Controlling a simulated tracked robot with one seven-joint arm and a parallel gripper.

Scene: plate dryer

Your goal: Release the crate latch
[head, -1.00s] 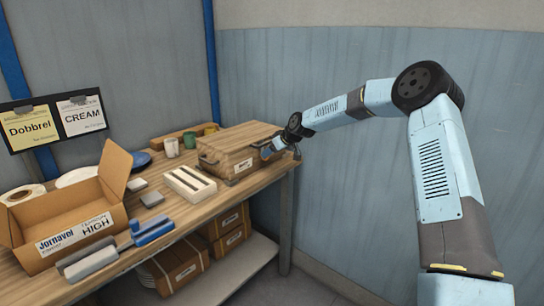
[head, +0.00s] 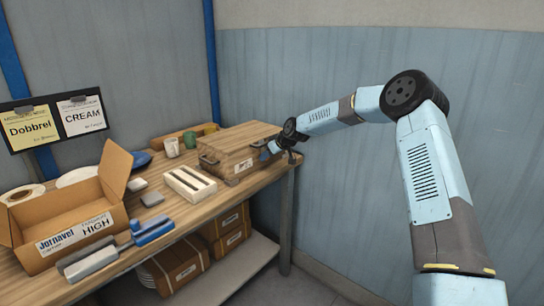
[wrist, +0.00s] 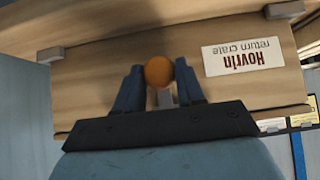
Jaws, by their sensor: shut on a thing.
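The wooden crate (head: 237,140) sits at the right end of the workbench. In the wrist view its front panel (wrist: 110,80) fills the picture, with an upside-down label (wrist: 242,57) reading "Hovrin return crate". A round orange knob (wrist: 158,71) stands in front of this panel, with a grey piece showing just beside it. My gripper (wrist: 160,82) is shut on the orange knob, one blue finger on each side. In the head view my gripper (head: 269,152) is at the crate's right front, and the knob is hidden there.
The workbench (head: 190,213) also holds an open cardboard box (head: 25,220), a white slotted block (head: 190,184), cups (head: 172,147) and a blue-handled tool (head: 153,232). Cartons (head: 180,265) stand on the shelf below. The blue wall (head: 340,190) rises behind my arm.

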